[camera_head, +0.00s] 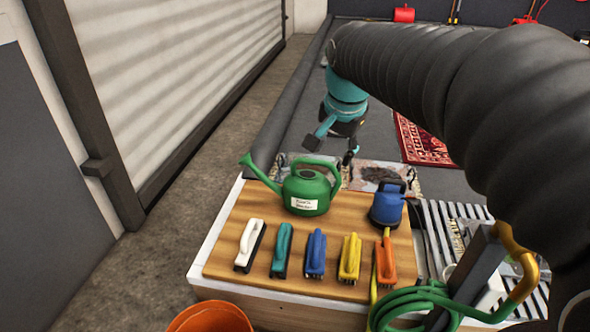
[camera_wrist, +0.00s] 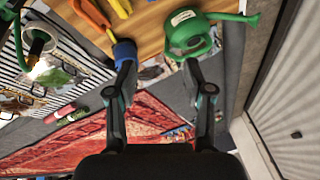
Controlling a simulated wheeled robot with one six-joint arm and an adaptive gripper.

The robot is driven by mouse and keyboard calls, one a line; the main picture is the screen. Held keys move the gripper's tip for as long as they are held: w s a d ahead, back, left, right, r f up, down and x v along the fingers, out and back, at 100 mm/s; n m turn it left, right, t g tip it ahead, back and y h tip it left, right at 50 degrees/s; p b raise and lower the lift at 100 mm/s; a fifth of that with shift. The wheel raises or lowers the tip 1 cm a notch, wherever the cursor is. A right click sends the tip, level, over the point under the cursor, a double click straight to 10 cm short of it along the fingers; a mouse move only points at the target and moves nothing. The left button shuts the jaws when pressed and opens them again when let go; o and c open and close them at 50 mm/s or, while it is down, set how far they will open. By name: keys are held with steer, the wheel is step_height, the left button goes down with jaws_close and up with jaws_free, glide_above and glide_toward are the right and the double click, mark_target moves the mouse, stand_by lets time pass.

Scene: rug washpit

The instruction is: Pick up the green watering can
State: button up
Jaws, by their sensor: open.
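The green watering can (camera_head: 303,190) stands upright on a wooden board (camera_head: 225,262), with its spout to the left, its handle to the right and a white label on its front. In the wrist view the can (camera_wrist: 187,38) is just beyond the right finger. My gripper (camera_head: 331,150) is open and empty, above and behind the can in the head view. In the wrist view the gap between the fingers (camera_wrist: 158,70) lies between the can and a blue object (camera_wrist: 125,51). I see no contact with the can.
White (camera_head: 249,245), teal (camera_head: 282,250), blue (camera_head: 316,253), yellow (camera_head: 349,258) and orange (camera_head: 386,260) brushes line the board's front. A blue tool (camera_head: 387,205) stands right of the can. A green hose (camera_head: 430,300) and orange bucket (camera_head: 211,318) are in front. The board left of the can is clear.

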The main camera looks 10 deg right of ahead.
steer(key=w+f+m+g, duration=0.15)
steer(key=w+m, duration=0.45)
steer(key=w, duration=1.1)
steer(key=m, duration=0.7)
glide_toward(304, 160)
steer(key=shift+g+h, duration=0.3)
steer(key=shift+g, duration=0.05)
steer(key=w+f, duration=0.1)
steer(key=f, duration=0.2)
steer(key=w+f, duration=0.1)
steer(key=f, duration=0.3)
steer(key=w+f, duration=0.1)
steer(key=f, duration=0.2)
steer(key=shift+d+f+p, duration=0.25)
steer(key=shift+p, duration=0.05)
jaws_close()
steer(key=shift+r, duration=0.15)
